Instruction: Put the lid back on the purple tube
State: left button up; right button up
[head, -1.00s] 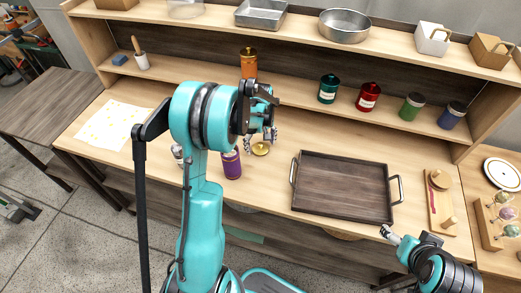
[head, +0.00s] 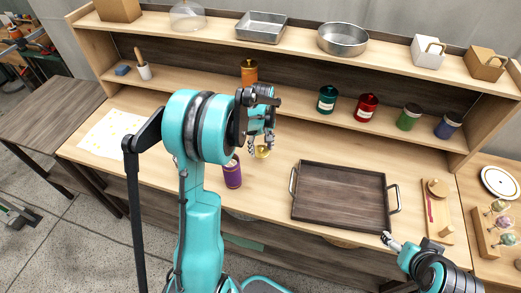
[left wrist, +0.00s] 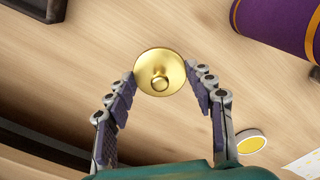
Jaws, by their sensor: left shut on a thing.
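The purple tube (head: 232,174) stands upright on the counter, left of the tray; its top is partly hidden by my left arm. In the left wrist view the purple tube (left wrist: 282,22) with gold bands is at the top right. My left gripper (head: 261,146) is shut on the round gold lid (head: 262,152), just right of the tube and apart from it. In the left wrist view the lid (left wrist: 160,72), with a small knob, sits between the fingertips. My right gripper (head: 388,240) is near the counter's front edge below the tray; its opening is too small to tell.
A dark wooden tray (head: 342,197) lies right of the tube. Orange (head: 249,72), teal (head: 327,98), red (head: 366,107), green (head: 409,116) and blue (head: 448,125) canisters stand on the lower shelf behind. Patterned paper (head: 108,136) lies at left.

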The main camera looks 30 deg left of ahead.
pick_arm(q)
jog(key=s+d+r+p, duration=0.45)
jog(key=d+r, duration=0.25)
jog(key=d, duration=0.2)
jog(key=s+a+r+n+p, duration=0.6)
jog(key=s+a+r+p, duration=0.3)
jog(key=a+p, duration=0.3)
jog(key=shift+s+a+f+b, duration=0.1)
jog(key=shift+a+f+b, duration=0.1)
jog(key=shift+f+b, duration=1.35)
jog(key=shift+s+a+f+b, duration=0.1)
jog(key=shift+a+f+b, duration=0.05)
jog(key=shift+f+b, duration=1.35)
jog(key=shift+r, duration=0.1)
jog(key=shift+f+b, duration=0.2)
jog(key=shift+b, duration=0.4)
jog(key=o, duration=1.4)
jog(key=shift+r, duration=0.2)
